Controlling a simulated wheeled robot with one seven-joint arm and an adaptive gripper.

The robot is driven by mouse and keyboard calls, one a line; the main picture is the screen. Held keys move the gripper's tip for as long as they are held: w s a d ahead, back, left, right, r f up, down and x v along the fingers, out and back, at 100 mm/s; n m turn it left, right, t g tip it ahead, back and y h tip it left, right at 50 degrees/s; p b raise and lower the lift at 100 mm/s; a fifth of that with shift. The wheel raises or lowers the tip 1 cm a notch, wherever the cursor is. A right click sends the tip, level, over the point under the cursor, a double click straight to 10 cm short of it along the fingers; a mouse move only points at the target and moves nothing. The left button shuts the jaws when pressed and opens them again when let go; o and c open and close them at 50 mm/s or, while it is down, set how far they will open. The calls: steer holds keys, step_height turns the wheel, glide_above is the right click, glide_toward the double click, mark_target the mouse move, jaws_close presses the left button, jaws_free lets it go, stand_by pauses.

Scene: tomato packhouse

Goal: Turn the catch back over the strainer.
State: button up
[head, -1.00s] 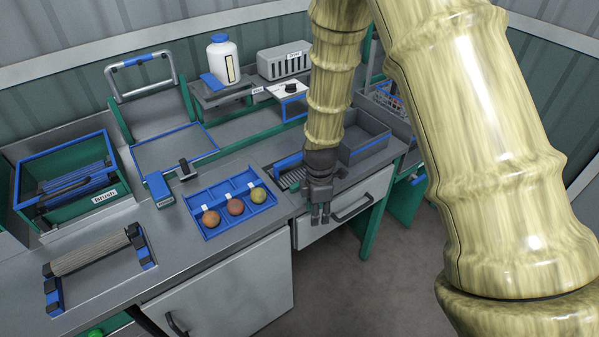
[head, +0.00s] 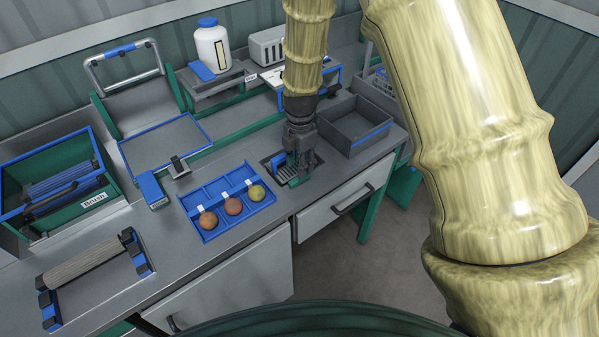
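A dark slotted grating (head: 267,166), which looks like the strainer, is set in the bench right of the blue tomato tray. A small blue piece (head: 278,160), perhaps the catch, shows at it beside my gripper. A small green piece (head: 294,182) shows at its near edge, by the fingertips. My gripper (head: 302,177) points down over the right part of the grating and hides much of it. I cannot tell whether the fingers touch either piece or how far apart they are.
The blue tray (head: 213,232) holds three tomatoes to the left. A grey open bin (head: 357,143) stands close on the right. A drawer with a dark handle (head: 337,205) is below. A roller (head: 88,262) and a brush box (head: 100,211) are farther left.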

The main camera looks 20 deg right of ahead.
mark_target(300, 180)
steer(key=shift+s+f+p, duration=0.1)
steer(key=shift+f+p, duration=0.7)
steer(key=shift+f, duration=2)
steer(key=shift+c, duration=0.4)
jaws_close()
